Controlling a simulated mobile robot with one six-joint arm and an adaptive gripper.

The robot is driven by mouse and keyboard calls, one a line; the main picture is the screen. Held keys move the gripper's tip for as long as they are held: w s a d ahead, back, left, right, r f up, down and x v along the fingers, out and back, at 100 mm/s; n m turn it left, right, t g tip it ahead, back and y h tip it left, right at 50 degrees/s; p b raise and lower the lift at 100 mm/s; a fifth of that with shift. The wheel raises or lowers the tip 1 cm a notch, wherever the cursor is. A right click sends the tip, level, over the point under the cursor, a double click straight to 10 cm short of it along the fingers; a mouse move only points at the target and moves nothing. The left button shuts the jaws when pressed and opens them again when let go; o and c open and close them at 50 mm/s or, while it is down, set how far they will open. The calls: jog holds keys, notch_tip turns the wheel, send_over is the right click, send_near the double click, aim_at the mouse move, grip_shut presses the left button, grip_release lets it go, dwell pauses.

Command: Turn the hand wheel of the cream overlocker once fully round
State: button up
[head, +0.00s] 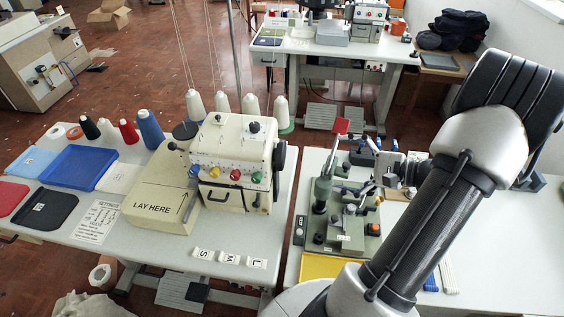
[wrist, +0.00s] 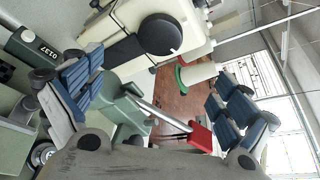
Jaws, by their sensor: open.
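The cream overlocker (head: 232,150) stands on the left table, with coloured dials on its front and a "LAY HERE" plate beside it. Its dark hand wheel (head: 279,156) is on its right side. In the wrist view the round black hand wheel (wrist: 160,34) is at the top, in front of the cream body. My gripper (head: 357,167) is open and empty, to the right of the wheel and apart from it, above the green machine. In the wrist view the blue-padded fingers of my gripper (wrist: 160,68) are spread wide.
The green machine (head: 345,232) stands on the right table below my gripper. Its red plate (wrist: 200,137) shows between my fingers in the wrist view. Thread cones (head: 252,106) stand behind the overlocker. A gap separates the two tables.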

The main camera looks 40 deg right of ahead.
aim_at(280, 155)
jog(key=b+x, duration=0.3)
jog(key=x, duration=1.4)
jog(key=shift+b, duration=0.4)
jog(key=shift+r, duration=0.1)
jog(key=shift+c, duration=0.5)
jog(key=c, duration=1)
